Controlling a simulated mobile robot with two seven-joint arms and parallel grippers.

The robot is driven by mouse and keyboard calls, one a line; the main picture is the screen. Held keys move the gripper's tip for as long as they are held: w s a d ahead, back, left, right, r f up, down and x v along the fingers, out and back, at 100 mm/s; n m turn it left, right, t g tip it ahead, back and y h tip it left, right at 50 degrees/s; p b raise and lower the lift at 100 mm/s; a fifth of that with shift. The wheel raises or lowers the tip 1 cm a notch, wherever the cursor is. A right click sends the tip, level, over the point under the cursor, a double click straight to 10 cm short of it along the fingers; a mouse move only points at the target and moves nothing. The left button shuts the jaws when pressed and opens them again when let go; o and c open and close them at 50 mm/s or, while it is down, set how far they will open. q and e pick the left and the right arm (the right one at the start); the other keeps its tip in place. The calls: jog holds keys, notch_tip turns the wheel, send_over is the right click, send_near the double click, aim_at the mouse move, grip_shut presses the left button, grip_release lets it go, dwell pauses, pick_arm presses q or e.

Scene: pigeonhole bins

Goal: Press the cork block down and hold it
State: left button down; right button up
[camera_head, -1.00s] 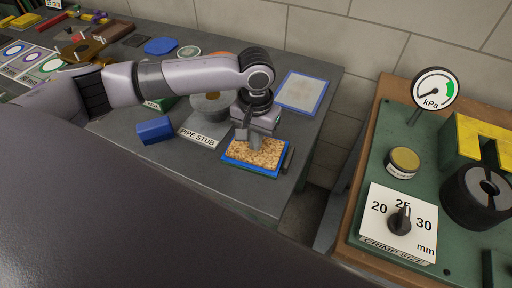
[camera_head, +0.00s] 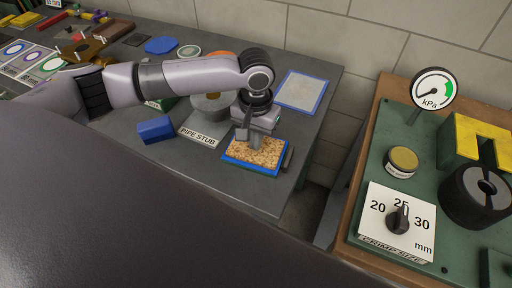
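The cork block (camera_head: 258,156) is a tan speckled slab in a blue-rimmed tray near the right front of the grey bench. My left gripper (camera_head: 254,143) points down onto the cork block's top, at its back middle. Its fingertips look to be at the cork surface; whether they press into it I cannot tell. The fingers appear close together, with nothing seen between them. My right gripper is not in view.
A blue block (camera_head: 155,130) and the grey pipe stub (camera_head: 211,107) stand left of the tray. A pale blue-edged panel (camera_head: 301,91) lies behind it. The green crimp station (camera_head: 372,171) with gauge and dial stands to the right, across a gap.

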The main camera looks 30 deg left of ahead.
pick_arm(q)
jog(key=shift+f, duration=0.1)
notch_tip(320, 180, up, 6)
jog(key=shift+f, duration=0.15)
jog(key=shift+r, duration=0.75)
notch_tip(320, 180, up, 7)
dwell(0.5)
